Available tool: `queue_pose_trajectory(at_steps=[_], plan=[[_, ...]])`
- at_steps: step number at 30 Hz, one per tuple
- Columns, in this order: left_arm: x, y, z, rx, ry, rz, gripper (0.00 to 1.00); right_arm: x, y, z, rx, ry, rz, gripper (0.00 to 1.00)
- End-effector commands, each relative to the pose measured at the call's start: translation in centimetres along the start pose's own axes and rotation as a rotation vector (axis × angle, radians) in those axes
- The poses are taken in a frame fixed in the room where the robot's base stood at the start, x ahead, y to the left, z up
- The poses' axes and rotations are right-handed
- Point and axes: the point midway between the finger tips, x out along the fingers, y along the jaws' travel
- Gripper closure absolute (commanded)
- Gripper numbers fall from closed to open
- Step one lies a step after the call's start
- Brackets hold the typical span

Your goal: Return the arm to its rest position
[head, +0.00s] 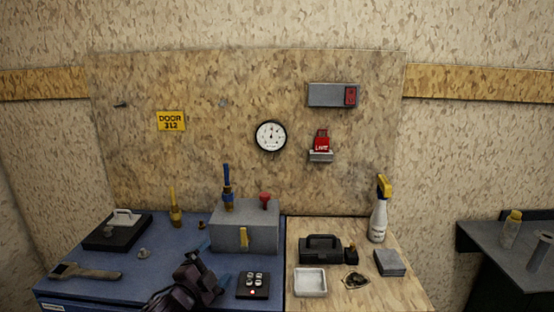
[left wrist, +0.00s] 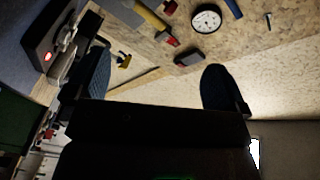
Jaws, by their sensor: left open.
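My left gripper (head: 209,270) is at the bottom of the head view, over the front of the blue worktop (head: 120,262). It is left of a small black box with buttons (head: 252,286) and in front of a grey box (head: 245,228). In the left wrist view the two dark-blue fingers stand wide apart, and the gap of the gripper (left wrist: 158,82) is empty. The gripper is open and holds nothing. My right gripper is not in view.
On the blue top stand a black tray (head: 105,241), a wrench-like tool (head: 85,272) and a yellow-handled valve (head: 175,215). The wooden top at right holds a spray bottle (head: 378,220), a black toolbox (head: 321,250) and a white tray (head: 310,294). A board (head: 220,75) stands behind.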

Motion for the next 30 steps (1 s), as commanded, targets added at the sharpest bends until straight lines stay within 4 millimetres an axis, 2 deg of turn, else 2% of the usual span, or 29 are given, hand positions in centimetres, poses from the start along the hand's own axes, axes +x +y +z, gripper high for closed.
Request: queue_pose_trajectory(at_steps=[3,8,11,19,27,30], plan=[[-2.0,1.1,0.7,-0.189,-0.043,0.002,0.0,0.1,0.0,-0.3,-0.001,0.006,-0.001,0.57],[-5.3,2.9,2.0,-0.405,-0.111,0.003,0.0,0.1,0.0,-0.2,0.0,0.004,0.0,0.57],[-8.0,4.6,3.1,-0.543,-0.17,0.001,0.0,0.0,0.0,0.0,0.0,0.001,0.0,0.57],[-17.8,9.9,6.8,-0.859,-0.374,-0.026,0.0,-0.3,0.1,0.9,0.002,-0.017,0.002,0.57],[-28.4,15.1,9.3,-0.984,-0.587,-0.045,0.0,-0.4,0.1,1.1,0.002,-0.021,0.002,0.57],[-31.3,16.9,9.7,-1.003,-0.649,-0.039,0.0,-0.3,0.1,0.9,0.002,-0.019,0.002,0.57]])
